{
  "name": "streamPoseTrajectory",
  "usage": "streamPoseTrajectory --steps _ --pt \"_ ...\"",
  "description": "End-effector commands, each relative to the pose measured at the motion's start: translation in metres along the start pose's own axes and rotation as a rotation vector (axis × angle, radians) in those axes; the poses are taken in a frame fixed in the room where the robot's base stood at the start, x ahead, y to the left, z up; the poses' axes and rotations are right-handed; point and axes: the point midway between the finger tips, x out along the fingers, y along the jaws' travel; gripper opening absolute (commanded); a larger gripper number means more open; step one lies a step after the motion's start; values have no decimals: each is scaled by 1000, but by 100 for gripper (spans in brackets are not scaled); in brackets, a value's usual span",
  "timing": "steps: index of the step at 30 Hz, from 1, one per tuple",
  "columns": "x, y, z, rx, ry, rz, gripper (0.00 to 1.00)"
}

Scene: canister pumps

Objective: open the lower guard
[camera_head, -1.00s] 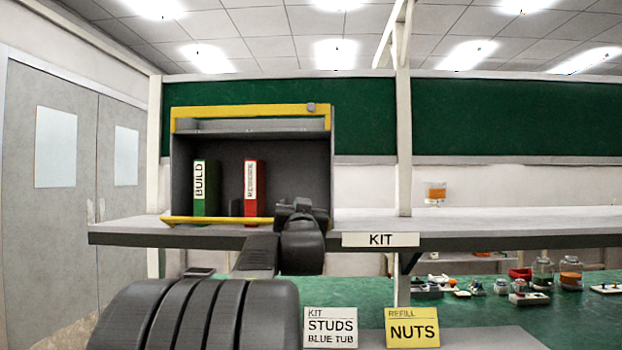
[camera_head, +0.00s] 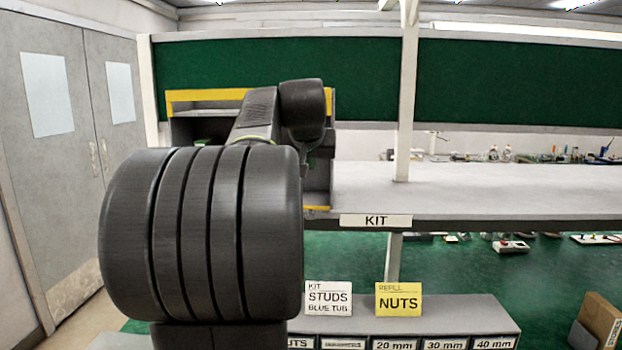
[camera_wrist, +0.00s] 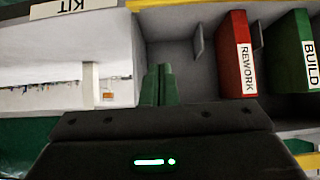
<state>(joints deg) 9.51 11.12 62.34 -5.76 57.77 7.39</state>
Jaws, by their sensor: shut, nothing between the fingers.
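The lower guard (camera_head: 317,208) is a yellow bar along the foot of the dark cabinet's front. In the head view only its right end shows beside my arm. In the wrist view, which is upside down, the lower guard (camera_wrist: 178,3) crosses the top edge. My gripper (camera_wrist: 159,68) is shut and empty, its two greenish fingers side by side, pointing toward the cabinet near its side wall. The fingers appear apart from the lower guard. In the head view my arm hides most of the cabinet, and the fingers are not clear there.
A yellow upper guard (camera_head: 205,95) crosses the cabinet's top. A red REWORK binder (camera_wrist: 236,55) and a green BUILD binder (camera_wrist: 290,50) stand inside. The white shelf (camera_head: 480,185) right of the cabinet is clear nearby. A post (camera_head: 405,110) rises from it.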

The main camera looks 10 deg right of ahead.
Motion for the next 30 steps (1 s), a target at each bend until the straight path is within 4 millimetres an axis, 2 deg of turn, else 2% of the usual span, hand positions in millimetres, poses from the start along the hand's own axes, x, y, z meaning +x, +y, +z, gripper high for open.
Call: streamPoseTrajectory --steps 5,18,24,30 --pt "14 0 1 -1 -10 2 0" --pt "103 1 2 0 -9 2 0" --pt "106 0 28 -1 -7 1 0" --pt "108 0 39 0 -6 1 0"
